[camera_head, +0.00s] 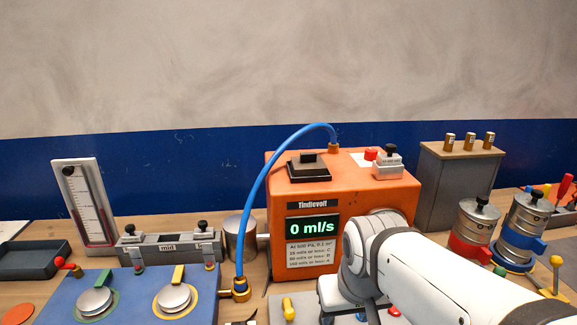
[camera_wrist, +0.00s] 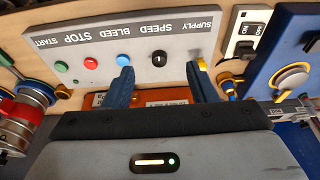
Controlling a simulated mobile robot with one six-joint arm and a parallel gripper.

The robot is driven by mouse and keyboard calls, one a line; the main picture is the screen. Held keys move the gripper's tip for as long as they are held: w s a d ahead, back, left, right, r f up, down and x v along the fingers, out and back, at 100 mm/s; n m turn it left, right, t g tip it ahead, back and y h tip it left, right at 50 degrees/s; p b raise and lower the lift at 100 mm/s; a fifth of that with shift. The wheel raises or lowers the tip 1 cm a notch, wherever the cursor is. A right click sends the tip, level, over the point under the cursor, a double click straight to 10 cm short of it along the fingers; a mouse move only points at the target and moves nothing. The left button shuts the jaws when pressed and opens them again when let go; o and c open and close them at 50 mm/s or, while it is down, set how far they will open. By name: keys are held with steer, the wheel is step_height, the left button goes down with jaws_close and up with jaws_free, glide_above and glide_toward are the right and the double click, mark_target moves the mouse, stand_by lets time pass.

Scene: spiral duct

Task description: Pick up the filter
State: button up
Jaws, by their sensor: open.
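No thing here is labelled as the filter, and I cannot tell which one it is. A black square piece (camera_head: 309,167) and a small grey block with a black knob (camera_head: 388,166) sit on the orange machine (camera_head: 350,189). A metal canister with a red band (camera_head: 470,233) and one with a blue band (camera_head: 522,232) stand at the right; the red one also shows in the wrist view (camera_wrist: 26,106). My gripper (camera_wrist: 161,76) is open and empty, its blue fingers apart over the grey button panel (camera_wrist: 90,50). The head view hides its fingertips behind my arm.
A blue panel with round dials (camera_head: 135,301) lies front left. A blue hose (camera_head: 258,190) arches from it to the orange machine. A grey box with brass fittings (camera_head: 455,185) stands right of the machine. A dark tray (camera_head: 35,260) and a gauge (camera_head: 84,200) stand left.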

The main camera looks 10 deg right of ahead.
mark_target(309, 153)
steer(key=o, duration=0.6)
steer(key=w+r+p, duration=0.2)
steer(key=w+r, duration=1)
steer(key=w, duration=0.5)
steer(key=shift+w+d+r+t, duration=0.15)
steer(key=shift+w+r+t, duration=0.1)
steer(key=shift+r+t, duration=0.05)
steer(key=o, duration=0.4)
steer(key=shift+t, duration=0.3)
steer(key=w+r, duration=0.2)
steer(key=w, duration=0.4)
steer(key=w+r+p, duration=0.1)
steer(key=w+r, duration=0.1)
steer(key=w, duration=0.4)
steer(key=w+r+p, duration=0.1)
steer(key=w+r, duration=0.2)
steer(key=w, duration=0.2)
steer(key=shift+w+a+r, duration=0.1)
steer(key=shift+w+a, duration=0.2)
steer(key=shift+w, duration=0.1)
steer(key=shift+w+p, duration=0.25)
steer(key=shift+p, duration=0.05)
steer(key=shift+d+p+x, duration=0.2)
steer(key=shift+p+x, duration=0.25)
steer(key=shift+x, duration=1.45)
steer(key=shift+d+p+x, duration=0.2)
steer(key=shift+p+x, duration=0.25)
steer(key=shift+x, duration=1.4)
